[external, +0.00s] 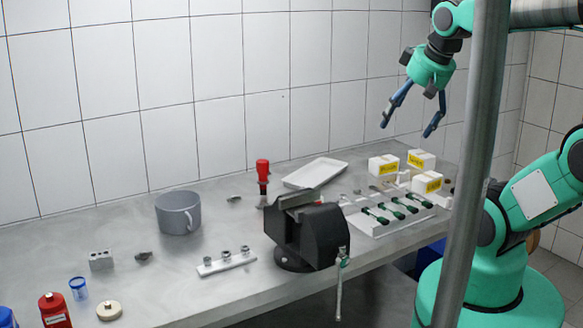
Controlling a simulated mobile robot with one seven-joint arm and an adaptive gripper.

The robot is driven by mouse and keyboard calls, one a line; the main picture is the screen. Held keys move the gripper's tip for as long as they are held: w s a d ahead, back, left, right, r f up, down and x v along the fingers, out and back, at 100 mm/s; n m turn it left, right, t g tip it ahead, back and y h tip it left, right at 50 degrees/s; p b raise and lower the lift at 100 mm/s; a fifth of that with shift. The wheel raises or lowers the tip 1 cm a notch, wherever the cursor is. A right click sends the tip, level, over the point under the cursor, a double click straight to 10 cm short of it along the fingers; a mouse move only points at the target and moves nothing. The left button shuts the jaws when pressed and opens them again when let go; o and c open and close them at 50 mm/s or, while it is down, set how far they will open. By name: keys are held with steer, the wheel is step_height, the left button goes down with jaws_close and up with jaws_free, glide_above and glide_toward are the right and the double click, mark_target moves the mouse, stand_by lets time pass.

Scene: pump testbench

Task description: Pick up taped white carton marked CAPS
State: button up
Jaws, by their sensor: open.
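Three small white cartons with yellow labels stand close together at the right end of the bench: a left one (378,163), a back right one (424,158) and a front right one (427,180). The label lettering is too small to read, so I cannot tell which one is marked CAPS. My gripper (405,130) is open and empty, pointing down in the air above the cartons. Its fingers are spread apart and touch nothing.
In front of the cartons, green-handled tools lie on a white holder (370,228). A black vise (306,235) stands at the bench's front edge. A white tray (315,172) and a red-handled tool (263,172) are left of the cartons. A grey pole partly blocks the view.

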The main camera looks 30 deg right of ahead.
steer(key=w+d+n+g+b, duration=0.1)
steer(key=w+d+n+g, duration=0.1)
steer(key=w+d+n, duration=0.55)
steer(key=n+g+b, duration=0.2)
steer(key=n+g, duration=0.2)
steer(key=n, duration=0.7)
glide_above(426, 175)
step_height(426, 175, down, 24)
steer(key=shift+w+d+r, duration=0.2)
steer(key=shift+d, duration=0.05)
steer(key=shift+f, duration=0.15)
step_height(426, 175, down, 8)
steer(key=shift+f+b, duration=0.2)
steer(key=shift+b, duration=0.8)
